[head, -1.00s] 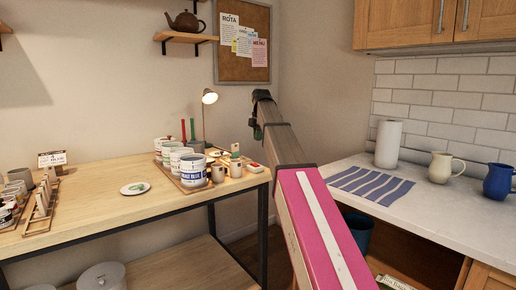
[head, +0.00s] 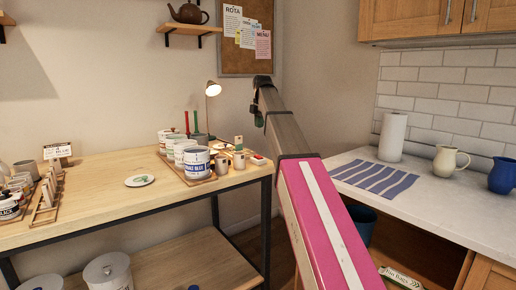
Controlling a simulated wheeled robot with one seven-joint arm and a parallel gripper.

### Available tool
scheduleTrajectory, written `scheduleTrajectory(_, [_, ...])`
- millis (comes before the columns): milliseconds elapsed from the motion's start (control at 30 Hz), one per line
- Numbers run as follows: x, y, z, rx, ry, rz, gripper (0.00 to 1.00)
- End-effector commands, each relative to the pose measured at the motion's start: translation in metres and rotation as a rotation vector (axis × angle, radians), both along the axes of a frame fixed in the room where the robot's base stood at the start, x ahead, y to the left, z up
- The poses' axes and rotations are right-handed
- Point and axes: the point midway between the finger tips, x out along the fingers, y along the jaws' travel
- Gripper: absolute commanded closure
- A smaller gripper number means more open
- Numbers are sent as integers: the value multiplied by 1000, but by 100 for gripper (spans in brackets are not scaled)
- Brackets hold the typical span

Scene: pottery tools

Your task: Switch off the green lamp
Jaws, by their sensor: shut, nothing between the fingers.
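A small desk lamp (head: 213,89) stands at the back right of the wooden workbench. Its head is lit and glows warm. Its colour is hard to tell, and its foot is hidden behind pots and tools. My arm reaches up from the bottom right. My gripper (head: 258,117) is small and dark at its far end, to the right of the lamp and apart from it in the picture. It looks shut and empty. The lamp's switch cannot be made out.
Paint tins (head: 196,162) and small cups crowd a tray in front of the lamp. A white dish (head: 140,180) lies on the bench (head: 110,205), with bare wood around it. A counter (head: 430,198) with jugs stands at right.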

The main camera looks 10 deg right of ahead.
Motion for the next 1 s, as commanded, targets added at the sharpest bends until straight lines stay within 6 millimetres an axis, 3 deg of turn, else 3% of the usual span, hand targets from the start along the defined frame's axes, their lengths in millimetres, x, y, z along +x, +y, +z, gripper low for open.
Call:
scheduleTrajectory(267, [1, 1, -15, 0, 1, 0, 100])
scheduleTrajectory(700, [9, 5, -95, 0, 2, 0, 100])
scheduleTrajectory(1000, [14, 8, -132, 0, 1, 0, 100])
